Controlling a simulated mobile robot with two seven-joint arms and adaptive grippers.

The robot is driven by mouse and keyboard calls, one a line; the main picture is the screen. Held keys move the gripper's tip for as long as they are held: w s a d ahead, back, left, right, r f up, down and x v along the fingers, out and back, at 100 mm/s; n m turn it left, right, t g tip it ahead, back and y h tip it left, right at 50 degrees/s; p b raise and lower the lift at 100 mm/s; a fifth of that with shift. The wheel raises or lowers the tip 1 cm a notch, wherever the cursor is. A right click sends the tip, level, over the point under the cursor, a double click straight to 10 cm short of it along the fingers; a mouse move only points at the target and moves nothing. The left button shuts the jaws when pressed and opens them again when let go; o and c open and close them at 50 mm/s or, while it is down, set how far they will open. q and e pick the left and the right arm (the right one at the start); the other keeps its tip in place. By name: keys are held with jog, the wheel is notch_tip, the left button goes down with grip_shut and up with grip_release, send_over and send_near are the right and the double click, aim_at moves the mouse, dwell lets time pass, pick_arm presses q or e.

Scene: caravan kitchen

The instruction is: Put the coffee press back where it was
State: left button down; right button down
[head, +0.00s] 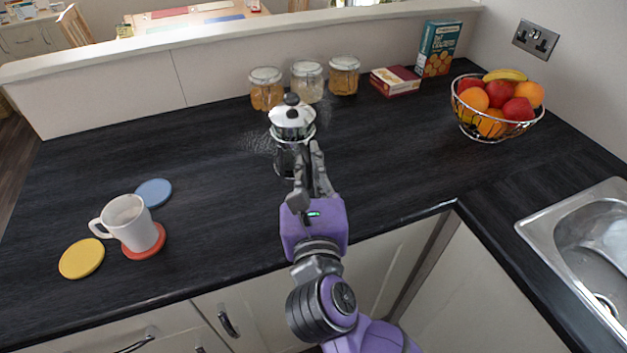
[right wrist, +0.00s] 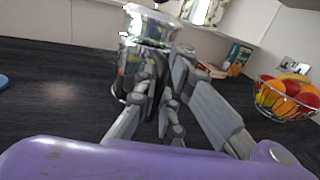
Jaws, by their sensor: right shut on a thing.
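The coffee press (head: 293,122) has a shiny metal lid with a dark knob and a dark, glassy body. It stands upright at mid-counter, in front of the glass jars; I cannot tell whether its base touches the worktop. My right gripper (head: 310,165) reaches it from the front and is shut on it, hiding part of its lower body. My left gripper is not in view.
Glass jars (head: 307,82), a red box (head: 395,80) and a teal box (head: 439,48) line the back. A fruit basket (head: 497,112) and sink (head: 590,245) are right. A white mug (head: 130,222) on a red coaster, plus blue (head: 154,192) and yellow (head: 81,258) coasters, are left.

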jog(key=shift+w+d+f+b, duration=0.15)
jog(key=shift+w+f, duration=0.35)
jog(key=shift+f, duration=0.6)
jog(key=shift+w+d+f+b, duration=0.2)
jog(key=shift+w+f, duration=0.25)
jog(key=shift+f, duration=0.7)
jog(key=shift+w+d+f+b, duration=0.15)
jog(key=shift+w+f, duration=0.35)
jog(key=shift+f, duration=0.6)
jog(key=shift+f, duration=0.15)
jog(key=c, duration=1.9)
grip_release()
jog(key=shift+o, duration=0.2)
